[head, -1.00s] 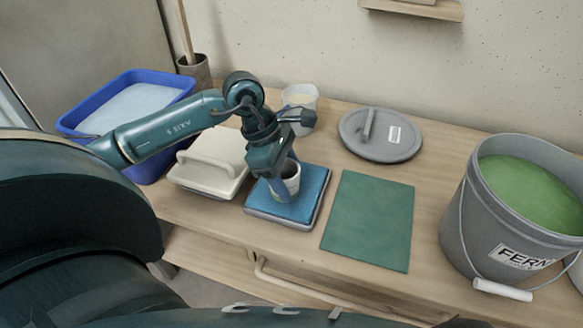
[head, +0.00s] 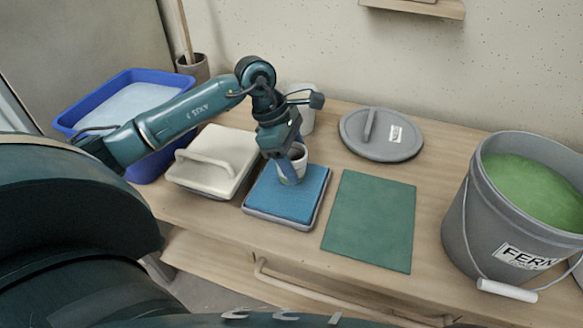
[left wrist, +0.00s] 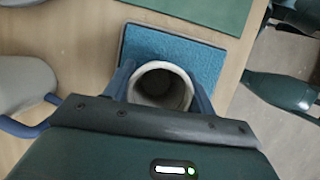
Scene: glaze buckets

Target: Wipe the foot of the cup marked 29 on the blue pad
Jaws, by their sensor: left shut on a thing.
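A small whitish cup (head: 297,168) with a dark inside is at the far part of the blue pad (head: 283,199), upright. My left gripper (head: 291,166) is shut on the cup, its fingers on both sides of the wall. In the left wrist view the cup (left wrist: 161,86) sits between the fingers, with the blue pad (left wrist: 200,58) beneath it. I cannot tell whether the foot touches the pad. No number is readable on the cup. My right gripper is not in view.
Left of the pad is a cream lidded box (head: 215,158), with a blue tub (head: 75,122) beyond. A white container (head: 304,118) and grey lid (head: 381,136) stand behind. A green mat (head: 369,222) and grey FERN bucket (head: 462,218) are to the right.

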